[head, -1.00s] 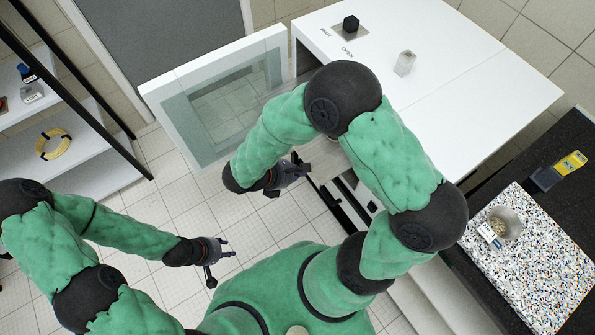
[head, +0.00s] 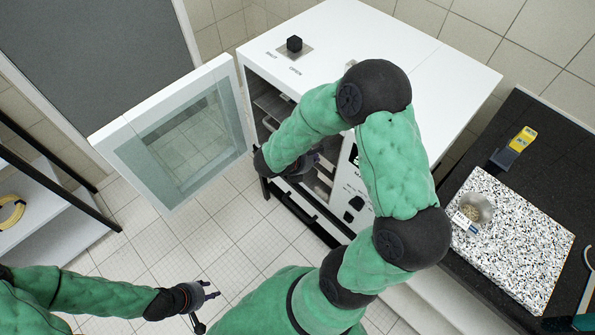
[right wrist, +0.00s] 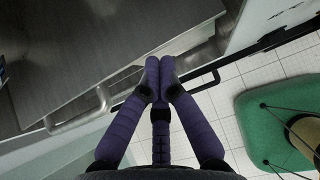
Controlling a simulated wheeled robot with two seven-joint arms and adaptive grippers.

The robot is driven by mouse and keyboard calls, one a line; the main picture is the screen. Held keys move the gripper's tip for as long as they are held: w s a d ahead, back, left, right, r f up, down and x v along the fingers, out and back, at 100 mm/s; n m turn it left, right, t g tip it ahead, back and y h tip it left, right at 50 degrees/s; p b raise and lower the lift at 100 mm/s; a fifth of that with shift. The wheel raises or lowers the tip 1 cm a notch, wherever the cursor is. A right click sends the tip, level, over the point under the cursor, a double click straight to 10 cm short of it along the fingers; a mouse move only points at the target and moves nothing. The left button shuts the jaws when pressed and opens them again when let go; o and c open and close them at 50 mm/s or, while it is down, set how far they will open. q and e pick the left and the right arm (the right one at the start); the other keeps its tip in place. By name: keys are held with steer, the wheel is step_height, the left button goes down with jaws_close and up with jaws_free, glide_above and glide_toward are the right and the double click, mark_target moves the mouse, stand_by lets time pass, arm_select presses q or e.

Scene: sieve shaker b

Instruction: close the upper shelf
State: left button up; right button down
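The white cabinet (head: 375,40) stands with its glass door (head: 180,130) swung open to the left. A grey metal shelf (head: 273,103) shows inside the opening, partly hidden by my right arm. In the right wrist view the shelf's flat metal surface (right wrist: 95,45) fills the upper left, with a bar handle (right wrist: 75,120) along its front. My right gripper (head: 314,158) is at the cabinet front. In the wrist view its fingertips (right wrist: 159,68) are together at the shelf's front edge, with nothing visible between them. My left gripper (head: 207,290) is open and empty above the floor.
A black knob (head: 294,43) and a small clear block (head: 350,64) sit on the cabinet top. A dark counter (head: 545,160) with a speckled slab (head: 520,245) and a metal cup (head: 475,208) stands at the right. A rack (head: 40,215) is at the left. The floor between is clear.

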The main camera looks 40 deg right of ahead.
steer(key=d, duration=0.3)
steer(key=shift+w+d, duration=0.15)
steer(key=shift+d, duration=0.2)
arm_select(q)
steer(key=shift+f, duration=0.25)
arm_select(e)
steer(key=shift+d, duration=0.1)
steer(key=shift+r, duration=0.1)
steer(key=shift+w, duration=0.1)
